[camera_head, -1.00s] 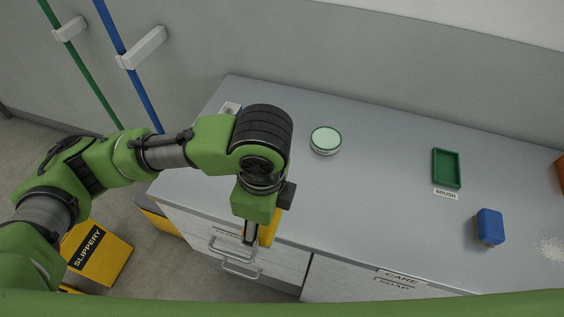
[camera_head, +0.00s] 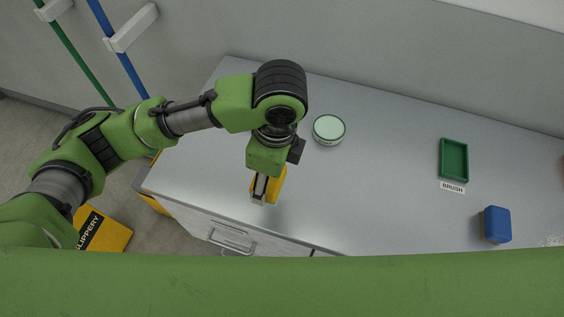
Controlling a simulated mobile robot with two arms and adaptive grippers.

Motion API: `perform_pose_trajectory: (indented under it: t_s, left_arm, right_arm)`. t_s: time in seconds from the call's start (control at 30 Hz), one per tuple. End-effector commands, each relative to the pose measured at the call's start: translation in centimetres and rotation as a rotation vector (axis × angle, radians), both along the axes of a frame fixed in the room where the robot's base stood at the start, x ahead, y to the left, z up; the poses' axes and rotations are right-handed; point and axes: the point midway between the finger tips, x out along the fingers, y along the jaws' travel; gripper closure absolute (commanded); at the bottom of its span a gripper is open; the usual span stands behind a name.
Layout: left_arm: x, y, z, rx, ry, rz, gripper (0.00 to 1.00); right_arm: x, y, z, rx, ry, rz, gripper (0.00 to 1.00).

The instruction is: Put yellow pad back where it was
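The yellow pad (camera_head: 279,185) is in my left gripper (camera_head: 260,198), whose fingers point down over the front left part of the grey counter (camera_head: 335,205). The pad is partly hidden by the fingers. I cannot tell whether the pad touches the counter or is held above it. The place the pad came from is not clear in this view; my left arm covers part of the counter's left end. A green arm part of mine crosses the bottom of the view, but my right gripper does not show.
A round, pale green-lidded container (camera_head: 328,128) stands behind and right of the gripper. A green tray (camera_head: 454,160) labelled BRUSH and a blue block (camera_head: 496,224) are at the right. A yellow SLIPPERY sign (camera_head: 104,232) stands on the floor at left. The counter's middle is clear.

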Motion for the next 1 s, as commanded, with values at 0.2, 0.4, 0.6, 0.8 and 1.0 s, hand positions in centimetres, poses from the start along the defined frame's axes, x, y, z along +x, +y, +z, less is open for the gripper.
perform_pose_trajectory:
  t_s: [0.2,0.4,0.6,0.8,1.0]
  left_arm:
    - [5.0,-1.6,-2.2,0.000,0.005,0.004,0.59]
    - [7.9,-2.4,-5.6,0.002,0.002,0.001,0.59]
    - [9.0,-2.8,-7.1,-0.001,0.001,-0.001,0.59]
    - [10.0,-3.0,-8.9,0.002,0.005,0.001,0.59]
    - [10.0,-3.0,-10.9,0.001,0.000,-0.001,0.59]
  right_arm:
    - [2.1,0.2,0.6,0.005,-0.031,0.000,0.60]
    - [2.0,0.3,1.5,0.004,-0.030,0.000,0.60]
    - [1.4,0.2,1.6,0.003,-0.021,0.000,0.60]
    - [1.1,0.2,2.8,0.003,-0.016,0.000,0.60]
    - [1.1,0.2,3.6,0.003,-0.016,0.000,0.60]
